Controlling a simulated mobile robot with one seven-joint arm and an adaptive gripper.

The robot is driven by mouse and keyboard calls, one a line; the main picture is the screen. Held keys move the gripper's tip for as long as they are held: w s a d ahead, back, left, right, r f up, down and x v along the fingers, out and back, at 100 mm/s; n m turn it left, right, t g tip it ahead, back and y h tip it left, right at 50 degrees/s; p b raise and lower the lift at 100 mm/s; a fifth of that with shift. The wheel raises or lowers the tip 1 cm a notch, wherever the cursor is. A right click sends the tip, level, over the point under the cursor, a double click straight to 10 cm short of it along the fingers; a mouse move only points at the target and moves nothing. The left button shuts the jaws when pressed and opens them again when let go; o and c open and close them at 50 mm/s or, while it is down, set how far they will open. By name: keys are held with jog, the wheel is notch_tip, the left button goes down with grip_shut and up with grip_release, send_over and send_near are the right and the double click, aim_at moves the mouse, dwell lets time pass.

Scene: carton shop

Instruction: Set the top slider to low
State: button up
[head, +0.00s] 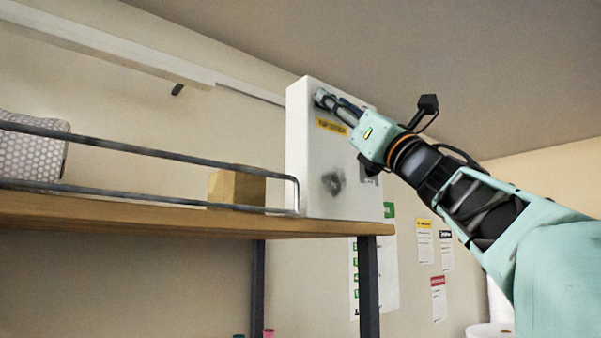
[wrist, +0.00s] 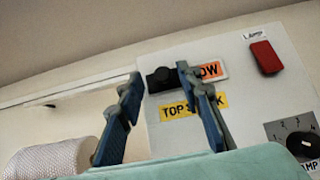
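The white control panel (head: 310,160) stands upright at the shelf's right end in the head view. In the wrist view, a black slider knob (wrist: 161,79) sits at the panel's upper left. An orange label (wrist: 210,70), partly hidden and ending in "OW", is right of it, and a partly covered yellow label (wrist: 174,109) starting "TOP S" is below. My gripper (wrist: 158,75) is open, with one blue-grey finger on each side of the knob. The right finger looks very close to the knob; I cannot tell if it touches. In the head view, my gripper (head: 336,104) is at the panel's upper part.
The wooden shelf (head: 130,213) has a dark metal rail (head: 150,152), a cardboard box (head: 237,187) and a white patterned object (head: 32,150).

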notch_tip(320, 180, up, 10)
dwell(1.0)
dwell(0.5)
